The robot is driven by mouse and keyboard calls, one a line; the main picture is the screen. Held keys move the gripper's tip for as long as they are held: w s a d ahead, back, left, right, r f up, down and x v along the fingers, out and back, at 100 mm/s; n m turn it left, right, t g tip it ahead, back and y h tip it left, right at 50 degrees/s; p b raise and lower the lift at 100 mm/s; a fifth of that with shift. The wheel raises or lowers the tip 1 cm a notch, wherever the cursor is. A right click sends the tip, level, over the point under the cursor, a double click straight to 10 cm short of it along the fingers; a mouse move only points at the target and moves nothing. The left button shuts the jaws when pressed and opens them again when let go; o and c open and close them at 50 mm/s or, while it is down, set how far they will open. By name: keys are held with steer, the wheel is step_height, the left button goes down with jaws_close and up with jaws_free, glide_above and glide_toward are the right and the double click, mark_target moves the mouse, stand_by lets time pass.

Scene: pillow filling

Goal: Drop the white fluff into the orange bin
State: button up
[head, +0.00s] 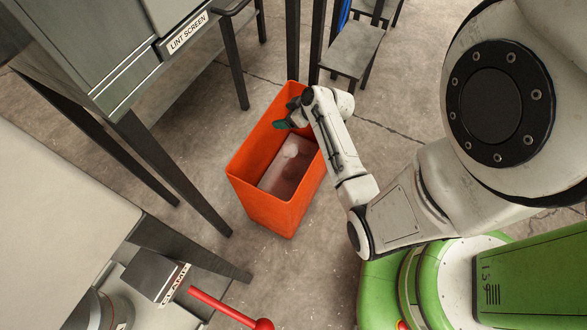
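The orange bin (262,207) stands on the floor near the middle of the head view, its top open. A small white rounded clump that looks like the white fluff (291,150) shows inside the bin, over its pale bottom. I cannot tell whether it rests on the bottom or is in the air. My gripper (287,114) is over the far part of the bin, above and apart from the clump. Its dark green fingers look spread, with nothing seen between them. My forearm crosses the bin's right rim.
A grey machine labelled "LINT SCREEN" (187,33) stands on dark legs at upper left. A pale table (60,220) is at lower left, with a red-handled lever (225,307) nearby. A small stool (353,49) stands behind the bin. Floor left and below the bin is clear.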

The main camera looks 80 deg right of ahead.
steer(key=shift+o, duration=0.7)
steer(key=p+v, duration=0.1)
steer(key=v, duration=0.9)
steer(key=shift+s+r, duration=0.25)
steer(key=shift+s, duration=0.1)
steer(key=shift+a, duration=0.1)
